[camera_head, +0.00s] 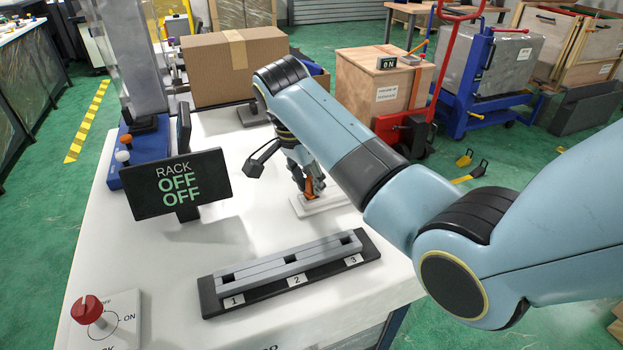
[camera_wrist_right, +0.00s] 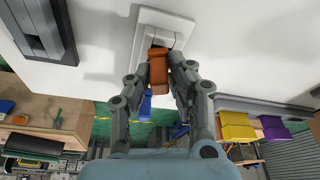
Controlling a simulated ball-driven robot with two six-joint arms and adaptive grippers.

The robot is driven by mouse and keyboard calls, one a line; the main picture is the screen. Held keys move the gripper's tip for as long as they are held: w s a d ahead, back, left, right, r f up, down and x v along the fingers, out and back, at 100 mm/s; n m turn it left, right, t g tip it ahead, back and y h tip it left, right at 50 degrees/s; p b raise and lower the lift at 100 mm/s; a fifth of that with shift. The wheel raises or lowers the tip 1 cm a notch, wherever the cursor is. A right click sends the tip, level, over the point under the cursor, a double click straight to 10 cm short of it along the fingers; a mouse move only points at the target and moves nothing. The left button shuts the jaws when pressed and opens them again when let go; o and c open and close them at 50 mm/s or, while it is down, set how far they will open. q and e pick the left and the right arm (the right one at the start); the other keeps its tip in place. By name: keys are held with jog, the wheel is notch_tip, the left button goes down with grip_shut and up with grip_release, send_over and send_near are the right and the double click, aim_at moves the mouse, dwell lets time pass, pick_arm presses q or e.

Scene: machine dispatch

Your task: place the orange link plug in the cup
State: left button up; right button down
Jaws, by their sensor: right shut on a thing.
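The orange link plug (camera_head: 310,188) is between the fingertips of my right gripper (camera_head: 302,178), over a white plate (camera_head: 332,200) on the table. In the right wrist view, my right gripper (camera_wrist_right: 160,62) is shut on the sides of the orange plug (camera_wrist_right: 159,73). A raised square white holder (camera_wrist_right: 176,42), apparently the cup, with a dark opening lies right beside the plug's end. I cannot tell whether the plug is in the opening or just above it. My left gripper is not in view.
A grey rack (camera_head: 290,262) with slots marked 1, 2 and 3 lies at the table's front. A display (camera_head: 178,184) reads "RACK OFF OFF". A red knob (camera_head: 87,309) sits at the front left. A cardboard box (camera_head: 235,68) stands at the back. Bare white tabletop surrounds the plate.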

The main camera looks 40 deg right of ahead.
jog(key=c, duration=1.2)
grip_release()
jog(key=p+v, duration=0.2)
jog(key=v, duration=1)
jog(key=shift+r, duration=0.1)
jog(key=shift+s, duration=0.1)
